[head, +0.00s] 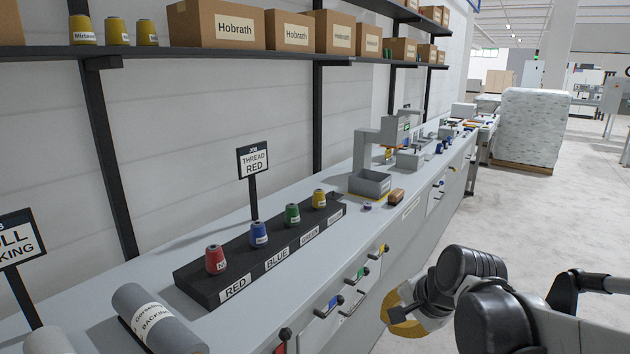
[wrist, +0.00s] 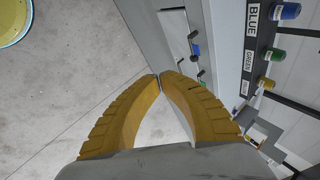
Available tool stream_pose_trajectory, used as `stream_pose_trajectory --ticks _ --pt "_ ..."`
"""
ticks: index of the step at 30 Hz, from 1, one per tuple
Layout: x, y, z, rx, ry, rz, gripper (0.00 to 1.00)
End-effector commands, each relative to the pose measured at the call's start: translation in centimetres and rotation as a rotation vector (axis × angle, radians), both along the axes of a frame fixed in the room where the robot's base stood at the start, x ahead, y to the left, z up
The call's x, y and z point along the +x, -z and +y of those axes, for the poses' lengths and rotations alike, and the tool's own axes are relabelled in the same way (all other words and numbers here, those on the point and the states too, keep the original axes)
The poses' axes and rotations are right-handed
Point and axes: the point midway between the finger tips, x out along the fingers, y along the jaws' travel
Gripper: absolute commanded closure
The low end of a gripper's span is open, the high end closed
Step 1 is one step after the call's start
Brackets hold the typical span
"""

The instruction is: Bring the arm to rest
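My gripper (head: 405,322) is in front of the workbench's drawer fronts, below the bench top, at the lower right of the head view. My dark and grey arm links bend beside it. In the wrist view its two ochre fingers (wrist: 158,77) meet at their tips, with only bare floor and the cabinet front showing between and beyond them. It holds nothing that I can see. In the head view the fingers are partly hidden by the wrist.
The grey bench (head: 222,244) carries a black rack (head: 200,287) with red, blue, green and yellow spools, a grey bin (head: 370,184) and a backing roll (head: 150,318). Drawer handles (head: 328,309) stick out near my gripper. A round, teal-rimmed thing (wrist: 27,22) shows in the wrist view.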

Motion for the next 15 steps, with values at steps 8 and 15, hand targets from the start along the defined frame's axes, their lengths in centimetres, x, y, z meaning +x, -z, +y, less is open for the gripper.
stream_pose_trajectory --ticks 8,15 --pt "-10.4 -2.0 -1.8 -0.417 -0.412 -0.131 1.0" --pt "-15.2 -1.3 -3.1 -0.652 -0.647 -0.178 1.0"
